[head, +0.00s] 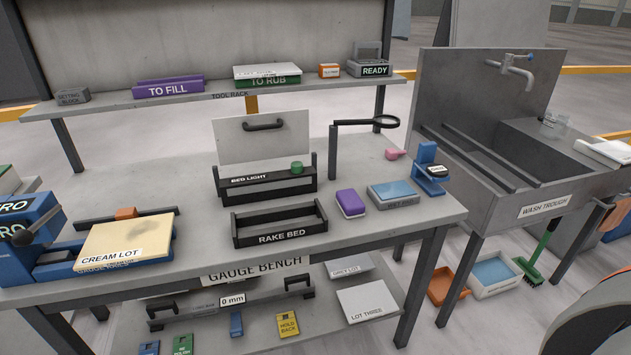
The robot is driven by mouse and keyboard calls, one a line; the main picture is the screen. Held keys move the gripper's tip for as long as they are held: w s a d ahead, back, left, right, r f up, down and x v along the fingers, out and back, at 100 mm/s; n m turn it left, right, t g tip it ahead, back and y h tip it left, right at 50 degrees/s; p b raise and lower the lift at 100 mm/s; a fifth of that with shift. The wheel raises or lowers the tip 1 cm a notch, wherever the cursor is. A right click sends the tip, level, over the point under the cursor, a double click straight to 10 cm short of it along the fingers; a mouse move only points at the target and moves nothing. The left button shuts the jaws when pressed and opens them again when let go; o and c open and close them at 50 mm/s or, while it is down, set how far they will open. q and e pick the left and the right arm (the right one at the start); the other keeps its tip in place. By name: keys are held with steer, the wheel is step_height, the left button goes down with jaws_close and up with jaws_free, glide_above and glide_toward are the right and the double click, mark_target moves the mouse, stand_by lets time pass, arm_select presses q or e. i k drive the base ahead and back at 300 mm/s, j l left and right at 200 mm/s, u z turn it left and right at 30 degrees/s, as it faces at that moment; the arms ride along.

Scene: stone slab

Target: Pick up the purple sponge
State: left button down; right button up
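The purple sponge (350,203) lies on the grey gauge bench top, right of the centre of the head view. It looks like a small rounded purple block with a pale edge along its lower side. It sits just left of the blue pad in a grey tray (398,193) and to the right of the black rake bed (279,223). Nothing touches it from above. Neither of my grippers shows in the view; a dark rounded part, which looks like my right arm, enters at the bottom right corner, far from the sponge.
A magnifier on a dark stand (373,122) rises behind the sponge. A blue device (428,168) and a pink bulb (395,153) are to its right. The bed light rack (267,184) stands at left. A tool rack shelf (220,97) spans the back. Bench space in front is clear.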

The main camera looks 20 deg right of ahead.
mark_target(349, 202)
steer(key=z, duration=1.3)
steer(key=i+l+u, duration=0.4)
steer(key=l, duration=0.25)
steer(key=i+l+u, duration=0.15)
steer(key=l, duration=0.2)
steer(key=i+l+u, duration=0.2)
steer(key=l, duration=0.15)
steer(key=k, duration=0.1)
